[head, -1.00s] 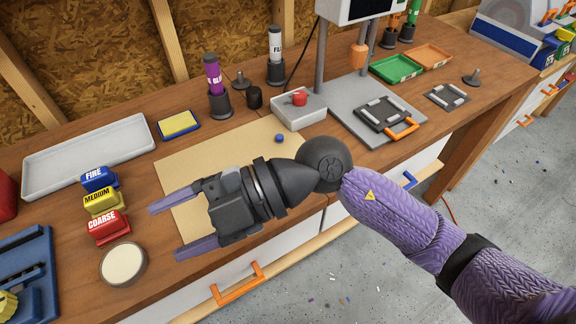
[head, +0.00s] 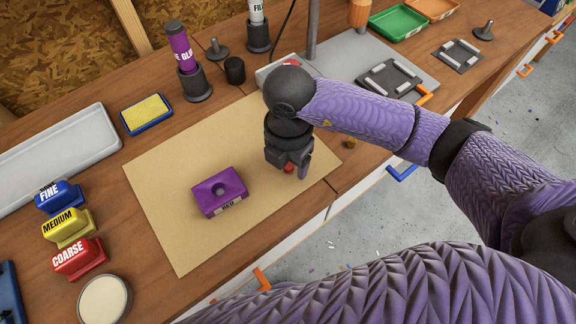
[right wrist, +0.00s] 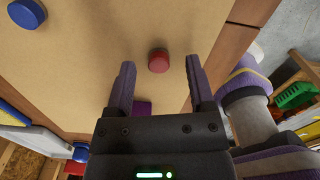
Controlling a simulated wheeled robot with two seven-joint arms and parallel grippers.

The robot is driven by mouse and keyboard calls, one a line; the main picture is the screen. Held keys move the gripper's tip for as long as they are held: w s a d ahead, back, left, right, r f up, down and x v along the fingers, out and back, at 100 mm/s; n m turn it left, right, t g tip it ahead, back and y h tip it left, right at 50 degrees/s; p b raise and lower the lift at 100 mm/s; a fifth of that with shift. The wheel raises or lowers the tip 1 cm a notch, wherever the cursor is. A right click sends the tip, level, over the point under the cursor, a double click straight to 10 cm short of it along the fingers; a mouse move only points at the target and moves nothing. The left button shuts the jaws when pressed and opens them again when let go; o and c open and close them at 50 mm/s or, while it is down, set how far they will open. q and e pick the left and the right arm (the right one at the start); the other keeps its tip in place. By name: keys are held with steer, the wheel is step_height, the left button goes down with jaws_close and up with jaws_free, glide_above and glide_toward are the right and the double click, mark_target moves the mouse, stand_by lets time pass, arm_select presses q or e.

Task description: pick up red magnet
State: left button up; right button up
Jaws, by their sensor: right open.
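The red magnet (head: 289,168) is a small round disc on the tan mat (head: 165,165), mostly covered by my right gripper in the head view. It shows whole in the right wrist view (right wrist: 158,61), lying between the lines of the two fingers, a little beyond the tips. My right gripper (head: 288,173) points down above the mat, open and empty; its purple fingers also show in the right wrist view (right wrist: 160,68). I cannot tell the exact height of the tips above the magnet. My left gripper is not in view.
A purple block (head: 220,190) with a dark round recess sits on the mat, left of my right gripper. A blue disc (right wrist: 26,14) lies farther off on the mat. A white tray (head: 263,76) is behind my wrist. The mat's left part is clear.

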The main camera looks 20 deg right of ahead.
steer(key=shift+f, duration=0.4)
steer(key=shift+r, duration=0.1)
jaws_close()
